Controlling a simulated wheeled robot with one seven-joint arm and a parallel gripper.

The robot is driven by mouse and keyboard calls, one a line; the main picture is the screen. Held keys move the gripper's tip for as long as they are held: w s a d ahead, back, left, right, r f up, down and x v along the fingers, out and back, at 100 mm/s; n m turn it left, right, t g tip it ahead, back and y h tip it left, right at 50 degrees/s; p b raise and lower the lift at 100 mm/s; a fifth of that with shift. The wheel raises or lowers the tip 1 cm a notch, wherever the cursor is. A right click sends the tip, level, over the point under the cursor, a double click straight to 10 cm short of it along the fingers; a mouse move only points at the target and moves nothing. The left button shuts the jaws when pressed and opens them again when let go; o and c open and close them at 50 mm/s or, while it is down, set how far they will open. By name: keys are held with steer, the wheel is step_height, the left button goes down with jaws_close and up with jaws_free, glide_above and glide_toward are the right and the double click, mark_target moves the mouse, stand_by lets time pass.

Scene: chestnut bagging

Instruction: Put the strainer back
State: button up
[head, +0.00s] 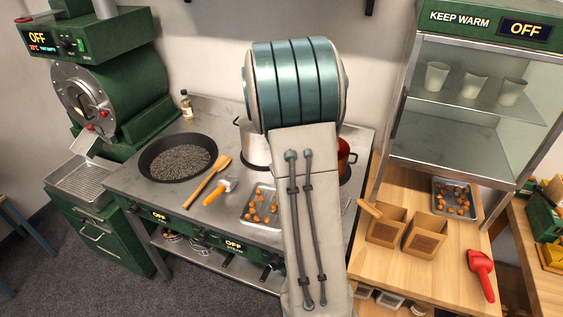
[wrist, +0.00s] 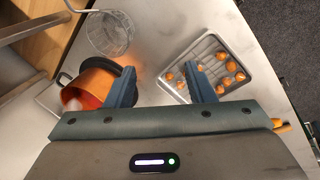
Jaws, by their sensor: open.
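A wire-mesh strainer (wrist: 110,35) stands on the steel counter at the upper left of the wrist view. A dark handle-like bar shows at its upper left. An orange pot (wrist: 97,85) sits below it in the picture, partly behind my left finger. My gripper (wrist: 161,86) is open and empty above the counter, its fingers apart, with the strainer beyond and left of the fingertips. In the head view my arm hides the strainer and gripper; only an edge of the orange pot (head: 344,153) shows beside the arm.
A metal tray of chestnuts (wrist: 194,91) lies right of my gripper. The head view shows a dark pan (head: 150,171), a wooden spatula (head: 203,184), an orange-handled tool (head: 220,190), a pale pot (head: 252,148), wooden boxes (head: 424,242) and a red scoop (head: 482,275).

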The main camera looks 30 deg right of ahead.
steer(key=a+f+h+b, duration=1.1)
steer(key=h+b, duration=0.9)
steer(key=b, duration=0.8)
steer(key=shift+w+h, duration=0.2)
steer(key=shift+h, duration=0.2)
steer(key=shift+r, duration=0.1)
